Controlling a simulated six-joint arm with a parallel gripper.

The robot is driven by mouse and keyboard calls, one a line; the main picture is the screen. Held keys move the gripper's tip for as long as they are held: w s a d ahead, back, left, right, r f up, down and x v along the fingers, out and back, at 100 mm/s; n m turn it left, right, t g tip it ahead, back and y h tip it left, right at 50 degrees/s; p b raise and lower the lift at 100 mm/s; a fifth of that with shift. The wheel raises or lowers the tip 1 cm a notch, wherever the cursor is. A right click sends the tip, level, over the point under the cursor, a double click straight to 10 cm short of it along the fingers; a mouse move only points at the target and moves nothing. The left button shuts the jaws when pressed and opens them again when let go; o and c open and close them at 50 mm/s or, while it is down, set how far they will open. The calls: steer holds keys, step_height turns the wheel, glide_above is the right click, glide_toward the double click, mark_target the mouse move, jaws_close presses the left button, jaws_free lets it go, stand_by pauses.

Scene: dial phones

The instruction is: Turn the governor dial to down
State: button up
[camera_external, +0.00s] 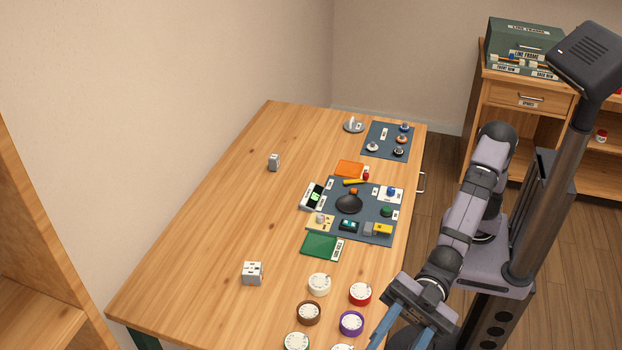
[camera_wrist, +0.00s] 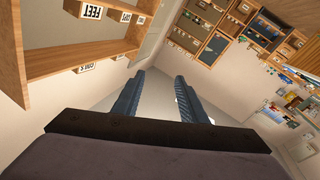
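Several round dials stand near the front end of the wooden table: a white dial (camera_external: 319,284), a red dial (camera_external: 360,293), a brown dial (camera_external: 308,312), a purple dial (camera_external: 351,323), a green dial (camera_external: 296,342) and another white dial (camera_external: 343,347) cut by the frame's bottom edge. Their markings are too small to read, so I cannot tell which is the governor dial. My gripper (camera_external: 402,338) is right of the purple dial, partly cut off at the bottom. In the wrist view, my gripper (camera_wrist: 158,78) has its blue fingers apart with nothing between them; no dial shows there.
On the table (camera_external: 210,220), a dark mat (camera_external: 374,232) holds several small parts, with a green booklet (camera_external: 318,245) beside it. A smaller mat (camera_external: 378,150) lies farther back. A grey-white cube (camera_external: 253,273) stands left of the dials. The table's left side is mostly clear.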

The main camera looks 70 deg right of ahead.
steer(key=w+d+r+m+t+h+p, duration=0.1)
steer(key=w+r+t+p, duration=0.15)
steer(key=w+p, duration=0.3)
steer(key=w+d+r+m+t+h+p, duration=0.1)
steer(key=w+r+p, duration=0.3)
steer(key=w, duration=0.3)
steer(key=w+d+f+m+h+p, duration=0.2)
steer(key=w+d+f+h, duration=0.25)
steer(key=w+d, duration=0.35)
steer(key=w+d+f+m+h+p, duration=0.1)
steer(key=w+d+f+h+p, duration=0.15)
steer(key=w+d+f, duration=0.55)
steer(key=w+d+f+m+h, duration=0.1)
steer(key=w+d+f+h, duration=0.15)
steer(key=w+d, duration=0.25)
steer(key=m+g+h+p, duration=0.3)
steer(key=m+g+h, duration=0.2)
steer(key=g+h, duration=0.3)
glide_above(321, 215)
steer(key=shift+g+y, duration=0.35)
steer(key=shift+y, duration=0.2)
step_height(321, 215, down, 12)
steer(key=shift+w+a+f, duration=0.1)
steer(key=shift+a+f, duration=0.05)
steer(key=shift+f, duration=0.1)
steer(key=shift+f+p, duration=1.35)
steer(key=shift+f, duration=2.35)
jaws_close()
